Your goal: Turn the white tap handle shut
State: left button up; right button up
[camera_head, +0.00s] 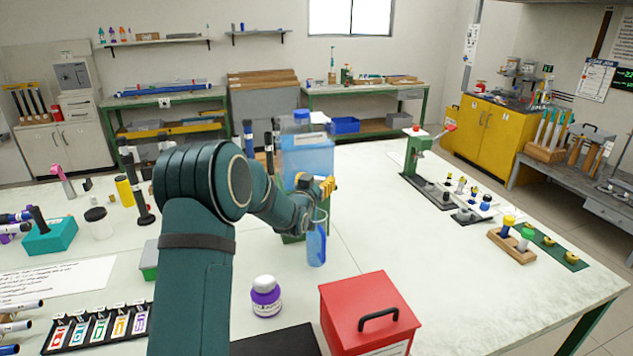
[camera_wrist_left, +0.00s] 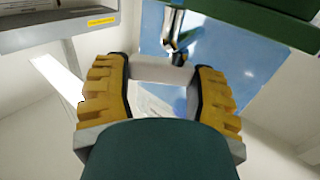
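A blue translucent water tank (camera_head: 308,158) with a blue cap stands on a green stand on the long white table. My left gripper (camera_head: 325,187), with yellow fingers, is at its front near the tap. In the left wrist view a metal tap body (camera_wrist_left: 175,28) shows in front of the blue tank (camera_wrist_left: 215,45). The white tap handle (camera_wrist_left: 160,72) lies between the fingers of my left gripper (camera_wrist_left: 162,80) and appears to touch both pads. In the head view, arm and fingers hide the handle. My right gripper is out of view.
A red box (camera_head: 340,322) with a black handle and a purple jar (camera_head: 265,298) stand in front of the tank. A green press (camera_head: 418,165) and small parts are to the right. The table between tank and press is mostly clear.

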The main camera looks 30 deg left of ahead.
pick_arm(q)
jog(key=shift+c, duration=1.3)
jog(key=shift+w+d+n+g+y+b, duration=0.15)
jog(key=shift+n+g+y+b, duration=0.15)
jog(key=shift+n+y+b, duration=0.6)
jog(key=shift+w+n+g+y, duration=0.1)
jog(key=shift+n+g+y, duration=0.3)
jog(key=shift+y, duration=0.6)
jog(key=shift+w+r+n+g+y+p, duration=0.1)
jog(key=shift+n+g+y+p, duration=0.2)
jog(key=shift+n+g+y, duration=0.45)
jog(key=shift+w+n+g+y+p, duration=0.1)
jog(key=shift+n+g+y+p, duration=0.6)
jog(key=shift+y, duration=0.55)
jog(key=shift+n+g+y+p, duration=0.65)
jog(key=shift+n+g+y, duration=0.1)
jog(key=shift+y, duration=0.05)
